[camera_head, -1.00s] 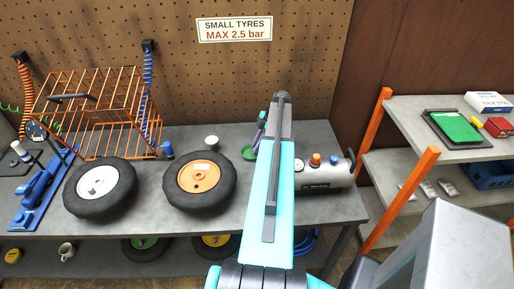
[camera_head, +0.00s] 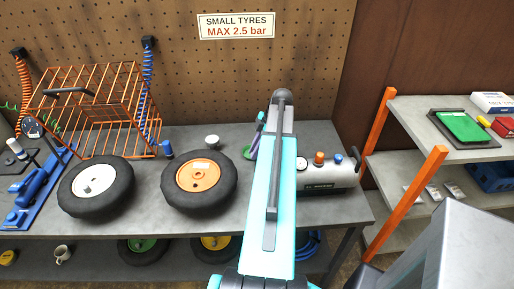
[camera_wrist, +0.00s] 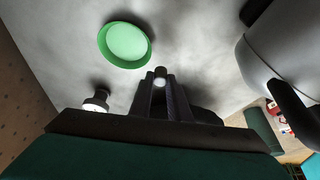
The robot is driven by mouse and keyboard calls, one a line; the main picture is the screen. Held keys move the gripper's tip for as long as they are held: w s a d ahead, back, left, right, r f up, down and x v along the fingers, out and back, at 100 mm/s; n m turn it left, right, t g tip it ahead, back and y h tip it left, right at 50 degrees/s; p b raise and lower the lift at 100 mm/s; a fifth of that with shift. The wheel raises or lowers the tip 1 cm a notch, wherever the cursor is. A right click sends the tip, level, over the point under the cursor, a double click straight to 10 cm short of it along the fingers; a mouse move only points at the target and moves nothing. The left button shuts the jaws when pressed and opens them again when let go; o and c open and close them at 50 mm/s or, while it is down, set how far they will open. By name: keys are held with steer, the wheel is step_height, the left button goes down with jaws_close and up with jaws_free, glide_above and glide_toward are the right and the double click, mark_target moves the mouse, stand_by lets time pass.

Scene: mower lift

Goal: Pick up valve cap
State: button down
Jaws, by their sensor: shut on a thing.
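My gripper (camera_wrist: 160,95) shows at the centre of the wrist view, its dark fingers shut on a small valve cap (camera_wrist: 160,80). Only the cap's pale end and dark rim show between the fingertips; the fingers hide the rest. The grey bench top (camera_wrist: 185,35) lies beyond it. A round green dish (camera_wrist: 125,44) is just past the fingertips, to the left, apart from the cap.
A silver air tank (camera_head: 330,176) stands right of my arm; it also shows in the wrist view (camera_wrist: 262,50). An orange-hubbed wheel (camera_head: 199,182), a white-hubbed wheel (camera_head: 96,187) and an orange cage (camera_head: 95,110) stand left. An orange-posted shelf (camera_head: 405,200) is at the right.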

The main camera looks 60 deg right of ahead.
steer(key=shift+s+a+r+b, duration=0.15)
steer(key=shift+s+a+b, duration=0.35)
steer(key=shift+a, duration=0.9)
steer(key=shift+s+a+r+b, duration=0.1)
steer(key=shift+s+a+b, duration=0.4)
steer(key=shift+a, duration=0.95)
steer(key=shift+s+a+r+b, duration=0.15)
steer(key=shift+s+a+b, duration=0.35)
steer(key=shift+a, duration=0.9)
steer(key=shift+s, duration=0.1)
steer(key=shift+r, duration=0.1)
